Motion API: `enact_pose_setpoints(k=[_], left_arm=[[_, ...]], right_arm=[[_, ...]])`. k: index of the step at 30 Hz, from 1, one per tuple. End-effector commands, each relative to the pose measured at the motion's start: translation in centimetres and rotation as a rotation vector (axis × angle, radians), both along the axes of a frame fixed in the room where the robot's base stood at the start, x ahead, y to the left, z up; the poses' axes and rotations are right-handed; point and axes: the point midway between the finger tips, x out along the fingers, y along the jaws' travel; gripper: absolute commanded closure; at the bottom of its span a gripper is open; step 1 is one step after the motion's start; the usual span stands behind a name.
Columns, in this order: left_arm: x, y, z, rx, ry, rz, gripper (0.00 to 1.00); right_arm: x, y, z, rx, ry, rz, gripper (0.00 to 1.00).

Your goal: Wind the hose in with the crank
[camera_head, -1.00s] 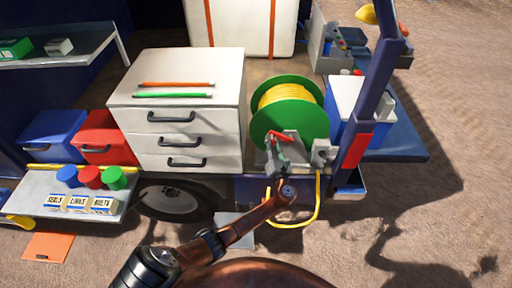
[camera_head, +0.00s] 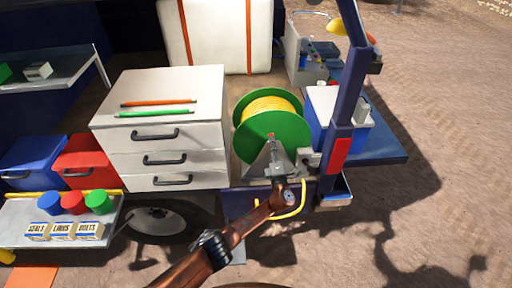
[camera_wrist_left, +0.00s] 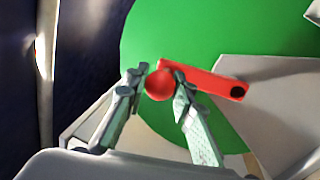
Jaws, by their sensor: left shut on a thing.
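The hose reel has green discs (camera_head: 284,128) with yellow hose (camera_head: 268,104) wound on its drum. A yellow length of hose (camera_head: 297,211) hangs in a loop below, partly behind my arm. The red crank (camera_wrist_left: 212,84) shows in the left wrist view, its arm pointing right from a round red knob (camera_wrist_left: 158,87) across the green disc. My left gripper (camera_wrist_left: 160,77) is shut on the knob, one finger on each side. In the head view my left gripper (camera_head: 273,148) is in front of the reel and hides most of the crank. My right gripper is not in view.
A white drawer cabinet (camera_head: 160,100) stands left of the reel. A blue post (camera_head: 351,110) with a red block rises to its right, beside a blue and white box (camera_head: 322,108). A grey bracket (camera_head: 308,159) sits close beside my gripper. Open ground lies at the right.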

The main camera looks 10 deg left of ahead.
Motion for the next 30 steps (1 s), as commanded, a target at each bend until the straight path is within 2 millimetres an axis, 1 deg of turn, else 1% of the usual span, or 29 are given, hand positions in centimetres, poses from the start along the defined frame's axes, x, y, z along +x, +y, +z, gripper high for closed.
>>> enact_pose_setpoints(k=[1,3,9,14,27,28,30], left_arm=[[0.1,-0.9,0.2,0.032,0.005,-0.007,1.00],[0.2,-1.7,0.2,0.070,0.014,-0.012,1.00],[0.3,-3.0,0.2,0.145,0.029,-0.020,1.00],[0.4,-3.4,0.2,0.176,0.036,-0.019,1.00],[0.4,-3.6,0.1,0.185,0.038,-0.023,1.00],[0.4,-3.6,0.1,0.185,0.038,-0.023,0.77],[0.4,-3.6,0.1,0.185,0.038,-0.023,0.72]], right_arm=[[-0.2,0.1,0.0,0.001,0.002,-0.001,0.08],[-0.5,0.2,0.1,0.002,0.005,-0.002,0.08],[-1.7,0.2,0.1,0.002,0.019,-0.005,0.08],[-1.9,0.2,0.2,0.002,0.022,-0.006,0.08],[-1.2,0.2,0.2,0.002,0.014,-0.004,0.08],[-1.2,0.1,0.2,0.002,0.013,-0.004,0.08],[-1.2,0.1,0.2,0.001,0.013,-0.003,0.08]])
